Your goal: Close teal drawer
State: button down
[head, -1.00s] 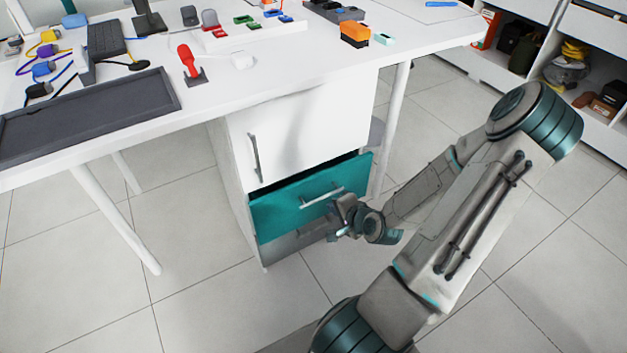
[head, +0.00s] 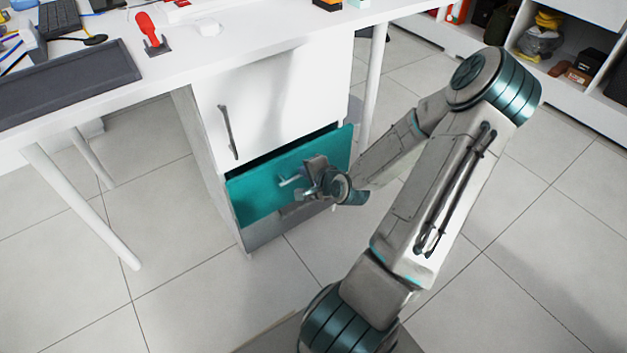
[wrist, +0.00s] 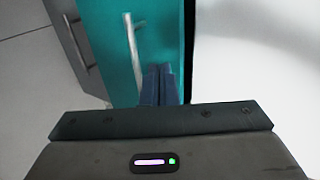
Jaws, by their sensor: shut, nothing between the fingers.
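The teal drawer (head: 262,192) is in the cabinet under the desk in the head view. It stands partly out, with a dark gap along its top edge. My gripper (head: 297,180) is shut in front of the drawer's face, close to its bar handle and hiding part of it. In the wrist view the teal front (wrist: 115,40) fills the upper middle, with its metal handle (wrist: 134,50) left of my shut fingers (wrist: 160,84). The fingertips appear at or very near the teal face; I cannot tell if they touch.
A white cabinet door (head: 275,95) with a bar handle is above the drawer, and a grey drawer (head: 270,228) below. The white desk (head: 225,50) overhangs the cabinet. Open tiled floor (head: 190,290) lies in front. Shelves (head: 585,100) stand at the right.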

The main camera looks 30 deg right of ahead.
aim_at(286, 155)
jog(key=x, duration=0.2)
jog(key=b+x, duration=0.1)
jog(key=r+x, duration=0.1)
jog(key=x, duration=0.1)
jog(key=shift+w+a, duration=0.1)
jog(key=shift+w, duration=0.5)
jog(key=shift+w+b, duration=0.3)
jog(key=shift+w, duration=0.25)
jog(key=w, duration=0.4)
jog(key=shift+w, duration=0.1)
jog(key=shift+w+r, duration=0.2)
jog(key=shift+w, duration=0.05)
